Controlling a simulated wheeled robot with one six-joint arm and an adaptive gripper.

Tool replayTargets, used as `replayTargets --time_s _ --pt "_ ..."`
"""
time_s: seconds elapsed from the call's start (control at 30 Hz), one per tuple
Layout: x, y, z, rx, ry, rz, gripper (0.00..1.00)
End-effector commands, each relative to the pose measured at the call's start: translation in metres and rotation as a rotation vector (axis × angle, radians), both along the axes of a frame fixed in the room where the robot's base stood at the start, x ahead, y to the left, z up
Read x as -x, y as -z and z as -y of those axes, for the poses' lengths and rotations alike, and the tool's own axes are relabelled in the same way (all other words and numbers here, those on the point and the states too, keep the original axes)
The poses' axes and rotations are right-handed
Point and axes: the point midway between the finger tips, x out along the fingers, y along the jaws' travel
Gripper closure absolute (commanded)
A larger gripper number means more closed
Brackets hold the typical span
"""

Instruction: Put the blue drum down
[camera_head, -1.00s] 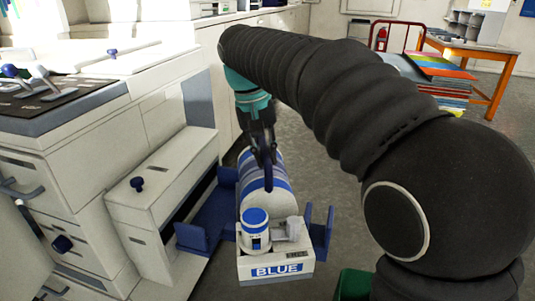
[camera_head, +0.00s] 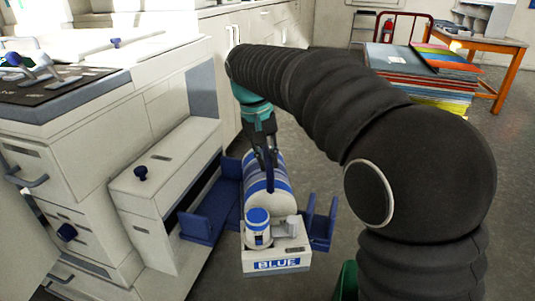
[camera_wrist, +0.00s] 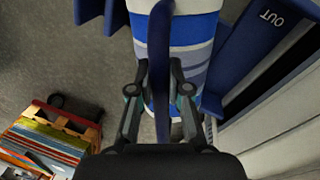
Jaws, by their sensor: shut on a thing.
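The blue drum (camera_head: 283,203) is a white cylinder with blue bands, lying on its side, with a white front end labelled BLUE (camera_head: 277,265) and a small blue-capped cylinder (camera_head: 258,225) on it. My gripper (camera_head: 267,162) is above the drum, shut on its upright dark blue handle. In the wrist view, my gripper (camera_wrist: 160,80) has one finger on each side of the handle (camera_wrist: 160,45), with the banded drum (camera_wrist: 197,35) beneath. I cannot tell whether the drum's underside touches its support.
Dark blue brackets stand left (camera_head: 207,215) and right (camera_head: 322,222) of the drum, close to it. A white cabinet (camera_head: 165,185) rises at the left. A dark blue part marked OUT (camera_wrist: 265,40) shows in the wrist view. Grey floor (camera_head: 318,150) is open behind.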

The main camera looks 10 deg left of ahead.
Motion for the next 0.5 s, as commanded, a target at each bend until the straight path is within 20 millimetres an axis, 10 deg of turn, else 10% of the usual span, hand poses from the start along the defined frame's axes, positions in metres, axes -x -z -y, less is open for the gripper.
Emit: replayTargets --time_s 0.13,0.23,0.5 --pt "-0.0001 -0.0012 0.0000 -0.001 -0.001 0.003 1.00" --pt "0.0001 0.0006 0.0000 0.000 0.000 0.000 0.61" --pt "0.0001 0.0004 0.0000 0.000 0.000 0.000 0.58"
